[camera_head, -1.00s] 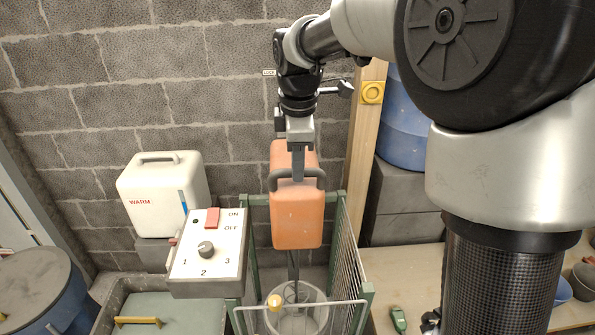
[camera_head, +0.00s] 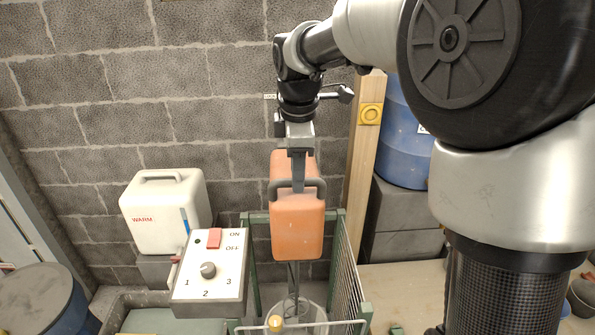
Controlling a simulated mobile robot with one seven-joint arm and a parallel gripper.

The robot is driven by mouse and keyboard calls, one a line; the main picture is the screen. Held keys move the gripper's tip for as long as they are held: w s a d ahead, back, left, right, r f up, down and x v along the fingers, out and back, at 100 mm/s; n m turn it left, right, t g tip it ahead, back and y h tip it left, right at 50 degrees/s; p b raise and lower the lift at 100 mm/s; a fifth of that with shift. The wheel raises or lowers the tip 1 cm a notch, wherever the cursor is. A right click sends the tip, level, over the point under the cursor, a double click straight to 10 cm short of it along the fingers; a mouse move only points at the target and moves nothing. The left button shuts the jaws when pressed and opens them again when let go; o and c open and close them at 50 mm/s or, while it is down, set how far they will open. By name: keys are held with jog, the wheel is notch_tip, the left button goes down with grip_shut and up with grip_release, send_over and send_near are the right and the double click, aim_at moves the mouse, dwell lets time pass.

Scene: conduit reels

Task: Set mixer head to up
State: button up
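The mixer head (camera_head: 297,228) is an orange block with a dark grey bar handle (camera_head: 312,185) on its near side. It hangs above a pale bowl (camera_head: 297,312) inside a green-framed cage, and a dark beater shaft runs from it down into the bowl. My gripper (camera_head: 298,182) points down in front of the head, its visible finger overlapping the middle of the handle. The finger is seen edge-on, so I cannot tell whether it is closed around the bar.
A control panel (camera_head: 188,290) with a red switch and a knob stands left of the cage. A white WARM container (camera_head: 165,215) is behind it. A wooden post (camera_head: 360,160) with a yellow button and blue drums (camera_head: 405,140) stand on the right. A block wall is behind.

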jog(key=p+v, duration=0.1)
jog(key=v, duration=1.6)
jog(key=shift+r, duration=0.2)
jog(key=s+d+f+m+t, duration=0.1)
jog(key=s+d+f+m, duration=0.2)
jog(key=s+m, duration=0.3)
jog(key=s+d+f+m+t, duration=0.1)
jog(key=s+d+f+m, duration=0.3)
jog(key=s+f+m, duration=0.2)
jog(key=s+d+f+m+t, duration=0.1)
jog(key=s+d+f+m, duration=0.2)
jog(key=s, duration=0.6)
notch_tip(320, 180, down, 2)
jog(key=m, duration=0.3)
jog(key=shift+d, duration=0.25)
jog(key=shift+s, duration=0.1)
